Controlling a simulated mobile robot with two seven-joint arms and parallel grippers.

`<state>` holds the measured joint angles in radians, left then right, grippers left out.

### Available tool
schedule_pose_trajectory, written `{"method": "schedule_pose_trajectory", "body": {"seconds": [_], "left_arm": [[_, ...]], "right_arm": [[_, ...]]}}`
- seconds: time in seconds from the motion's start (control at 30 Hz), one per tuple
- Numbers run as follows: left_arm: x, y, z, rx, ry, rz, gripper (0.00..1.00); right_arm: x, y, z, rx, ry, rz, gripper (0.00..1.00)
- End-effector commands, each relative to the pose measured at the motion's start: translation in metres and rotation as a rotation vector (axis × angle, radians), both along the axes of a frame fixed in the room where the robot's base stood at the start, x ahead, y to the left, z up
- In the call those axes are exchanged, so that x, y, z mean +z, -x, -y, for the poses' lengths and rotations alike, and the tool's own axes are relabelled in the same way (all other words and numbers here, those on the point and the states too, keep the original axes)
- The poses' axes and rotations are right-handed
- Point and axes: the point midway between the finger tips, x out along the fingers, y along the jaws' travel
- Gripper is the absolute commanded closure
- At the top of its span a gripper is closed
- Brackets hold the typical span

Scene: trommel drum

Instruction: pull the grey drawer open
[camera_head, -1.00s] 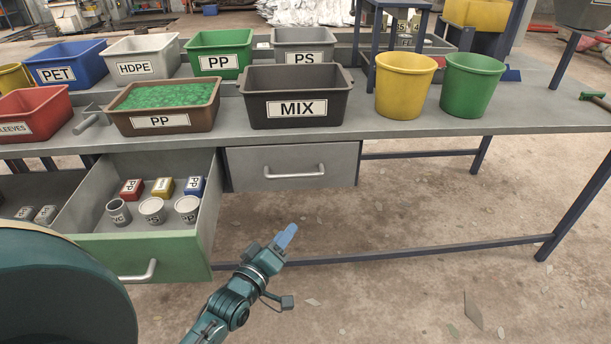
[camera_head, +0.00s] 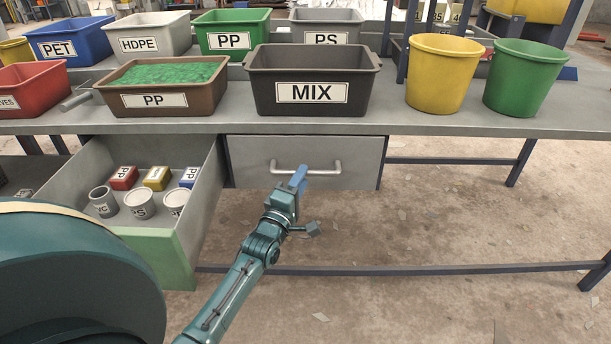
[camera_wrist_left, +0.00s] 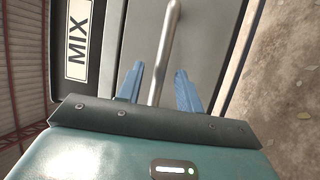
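The grey drawer (camera_head: 355,155) is shut under the bench top, with its front facing me. Its bar handle (camera_head: 322,166) runs across the front. My left gripper (camera_head: 298,179) is at the left part of this handle. In the left wrist view, the two blue fingers (camera_wrist_left: 159,84) stand apart, with the handle (camera_wrist_left: 167,45) running between them. There is a gap between the bar and each finger, so the gripper is open around it. The drawer front (camera_wrist_left: 205,35) fills the space behind. My right gripper is not in view.
A green-fronted drawer (camera_head: 160,248) stands open left of my left arm, holding small boxes and cups. A black MIX bin (camera_head: 262,95) sits on the bench above the grey drawer. Yellow and green buckets stand to its right. The floor right of my arm is mostly clear.

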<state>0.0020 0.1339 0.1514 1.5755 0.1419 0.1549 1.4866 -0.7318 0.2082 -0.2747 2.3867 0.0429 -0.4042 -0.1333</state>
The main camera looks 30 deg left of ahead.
Motion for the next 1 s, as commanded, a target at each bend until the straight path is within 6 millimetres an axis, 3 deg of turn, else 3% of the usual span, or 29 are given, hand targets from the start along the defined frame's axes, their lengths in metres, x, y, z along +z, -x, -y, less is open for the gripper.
{"method": "schedule_pose_trajectory", "body": {"seconds": [0.2,0.57,1.0], "left_arm": [[0.004,-0.025,-0.003,-0.001,-0.001,0.000,0.64],[0.006,-0.030,-0.004,-0.001,-0.001,-0.001,0.64],[0.005,-0.030,-0.004,-0.001,-0.002,0.000,0.99]], "right_arm": [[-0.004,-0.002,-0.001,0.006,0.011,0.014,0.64],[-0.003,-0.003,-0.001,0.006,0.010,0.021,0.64],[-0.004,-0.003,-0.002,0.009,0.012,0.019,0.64]]}}
